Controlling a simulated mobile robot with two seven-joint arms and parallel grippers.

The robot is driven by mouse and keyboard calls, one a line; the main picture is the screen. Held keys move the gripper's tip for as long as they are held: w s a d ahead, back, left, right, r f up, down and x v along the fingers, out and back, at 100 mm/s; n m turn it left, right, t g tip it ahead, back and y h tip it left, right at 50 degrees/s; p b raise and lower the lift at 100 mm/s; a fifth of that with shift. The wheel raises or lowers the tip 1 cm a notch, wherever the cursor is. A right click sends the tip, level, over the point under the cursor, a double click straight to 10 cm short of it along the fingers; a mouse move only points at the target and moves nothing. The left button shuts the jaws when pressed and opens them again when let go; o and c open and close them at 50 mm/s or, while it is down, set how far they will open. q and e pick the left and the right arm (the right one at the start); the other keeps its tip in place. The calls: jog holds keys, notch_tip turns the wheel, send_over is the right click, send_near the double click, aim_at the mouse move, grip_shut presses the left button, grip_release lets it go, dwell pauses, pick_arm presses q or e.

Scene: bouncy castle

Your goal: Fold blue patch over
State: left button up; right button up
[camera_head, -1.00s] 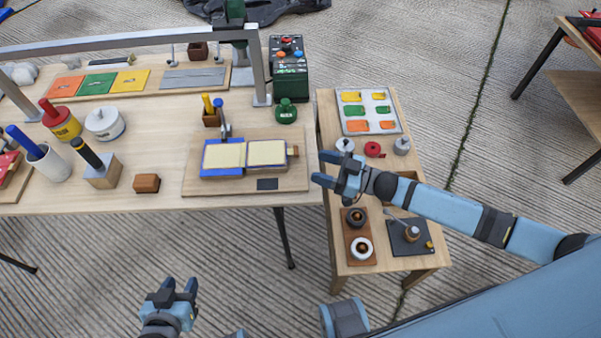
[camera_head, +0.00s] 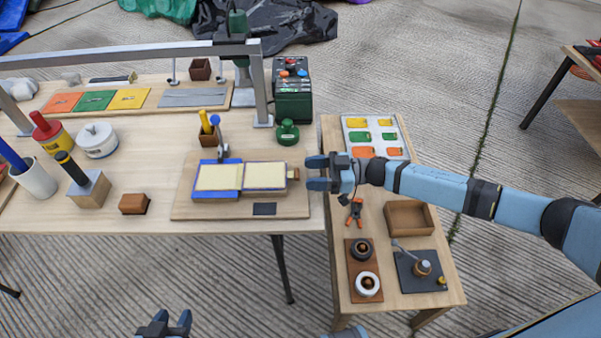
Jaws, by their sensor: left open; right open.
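The blue patch (camera_head: 230,195) lies on a wooden board (camera_head: 185,208) near the right end of the large table. Two cream panels cover most of it, a left panel (camera_head: 218,177) and a right panel (camera_head: 264,175). A small brown tab (camera_head: 292,173) sticks out at the right end. My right gripper (camera_head: 312,173) is open and empty just right of the tab, with its fingers pointing left. A gap to the tab is hard to judge. My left gripper (camera_head: 168,320) is open and empty at the bottom edge, in front of the table and partly cut off.
A blue-handled tool (camera_head: 219,128) stands behind the patch by a pen holder (camera_head: 208,133). A green weight (camera_head: 287,133) and a control box (camera_head: 292,90) stand behind right. A metal frame (camera_head: 130,54) spans the back. The side table (camera_head: 400,309) holds trays and small tools.

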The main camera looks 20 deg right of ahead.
aim_at(301, 181)
jog(key=shift+x, duration=1.65)
